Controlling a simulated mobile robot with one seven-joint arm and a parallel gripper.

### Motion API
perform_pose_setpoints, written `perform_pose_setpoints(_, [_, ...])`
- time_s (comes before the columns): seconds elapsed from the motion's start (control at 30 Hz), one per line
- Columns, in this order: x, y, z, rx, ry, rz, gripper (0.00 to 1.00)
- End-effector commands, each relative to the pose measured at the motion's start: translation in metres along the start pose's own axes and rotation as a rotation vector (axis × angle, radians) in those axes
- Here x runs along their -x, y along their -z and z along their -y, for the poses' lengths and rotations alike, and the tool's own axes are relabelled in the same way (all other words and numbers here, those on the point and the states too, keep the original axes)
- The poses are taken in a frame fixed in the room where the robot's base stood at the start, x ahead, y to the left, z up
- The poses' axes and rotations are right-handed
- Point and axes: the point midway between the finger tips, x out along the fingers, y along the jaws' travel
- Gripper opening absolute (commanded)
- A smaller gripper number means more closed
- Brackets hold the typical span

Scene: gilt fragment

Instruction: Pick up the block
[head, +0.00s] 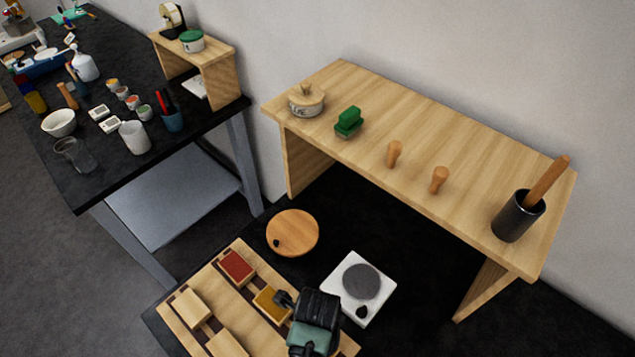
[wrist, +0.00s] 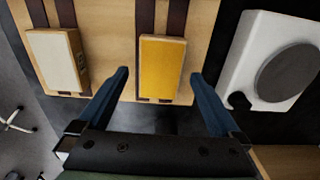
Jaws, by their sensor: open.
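The task's block could be any of several blocks on a wooden board (head: 170,322) with dark strips. A yellow block (head: 270,303) lies nearest my gripper (wrist: 160,76); it also shows in the wrist view (wrist: 162,68). My gripper is open and empty, with its two blue fingers apart, and the yellow block appears between the fingertips. I cannot tell the height gap. A red block (head: 237,267) and cream blocks (head: 190,308) lie on the same board. One cream block (wrist: 55,60) is left of my gripper in the wrist view. My arm hides part of the board in the head view.
A white scale-like device (head: 345,305) with a grey disc stands right of the board. A round wooden disc (head: 293,233) lies behind it. A raised wooden shelf (head: 420,130) stands at the back. A cluttered black table (head: 105,180) is at left.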

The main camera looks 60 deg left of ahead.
Motion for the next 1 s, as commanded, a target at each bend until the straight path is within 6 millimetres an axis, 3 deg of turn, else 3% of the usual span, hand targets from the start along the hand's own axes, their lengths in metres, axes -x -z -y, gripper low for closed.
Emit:
perform_pose_setpoints(0.17, [-0.016, -0.001, 0.000, 0.002, 0.000, 0.000, 1.00])
perform_pose_setpoints(0.43, [-0.018, -0.001, 0.000, 0.001, 0.001, 0.001, 1.00])
perform_pose_setpoints(0.9, [-0.017, -0.001, 0.000, 0.001, 0.001, 0.001, 0.15])
perform_pose_setpoints(1.0, [-0.017, -0.001, 0.000, 0.001, 0.001, 0.001, 0.13])
